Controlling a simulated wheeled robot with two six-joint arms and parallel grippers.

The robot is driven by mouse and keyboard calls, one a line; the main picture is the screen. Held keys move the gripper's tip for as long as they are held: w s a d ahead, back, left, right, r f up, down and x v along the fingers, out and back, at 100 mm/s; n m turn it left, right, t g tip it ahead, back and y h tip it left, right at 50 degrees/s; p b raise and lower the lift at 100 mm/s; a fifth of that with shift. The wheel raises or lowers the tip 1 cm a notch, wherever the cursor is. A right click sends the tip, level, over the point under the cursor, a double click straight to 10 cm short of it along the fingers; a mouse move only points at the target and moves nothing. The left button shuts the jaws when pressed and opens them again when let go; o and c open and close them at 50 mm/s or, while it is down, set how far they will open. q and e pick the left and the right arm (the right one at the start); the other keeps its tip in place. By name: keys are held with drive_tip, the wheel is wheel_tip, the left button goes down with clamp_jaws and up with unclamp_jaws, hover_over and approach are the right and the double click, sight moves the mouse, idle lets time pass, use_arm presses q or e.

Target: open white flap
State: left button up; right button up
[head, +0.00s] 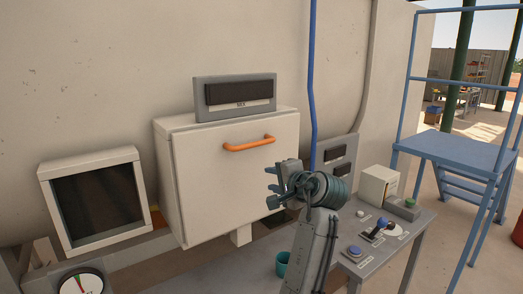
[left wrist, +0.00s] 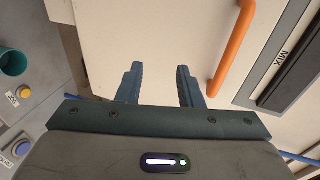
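The white flap (head: 235,185) is the front of a white box on the wall and looks closed. An orange bar handle (head: 249,144) runs across its upper part. My left gripper (head: 270,186) is in front of the flap's lower right part, below the handle and apart from it. In the left wrist view its two fingers (left wrist: 158,78) are spread with nothing between them. There the white flap (left wrist: 150,30) fills the space beyond the fingers, and the orange handle (left wrist: 232,45) is right of them. My right gripper is not in view.
A grey MIX panel (head: 236,96) sits above the box. A dark-screened monitor (head: 138,160) is at left, with a dial gauge (head: 82,284) below. A control table (head: 400,235) with buttons and a teal cup (head: 282,263) stands at lower right. A blue pipe (head: 313,80) runs down the wall.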

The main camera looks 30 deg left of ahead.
use_arm(q)
drive_tip(key=g+y, duration=0.1)
approach(255, 145)
drive_tip(key=p+x, duration=0.5)
drive_tip(key=x, duration=0.5)
drive_tip(key=shift+a+r, duration=0.1)
drive_tip(key=shift+r, duration=0.05)
drive_tip(key=shift+w+a+f, duration=0.1)
drive_tip(key=shift+a+f, duration=0.1)
drive_tip(key=shift+a, duration=0.1)
clamp_jaws()
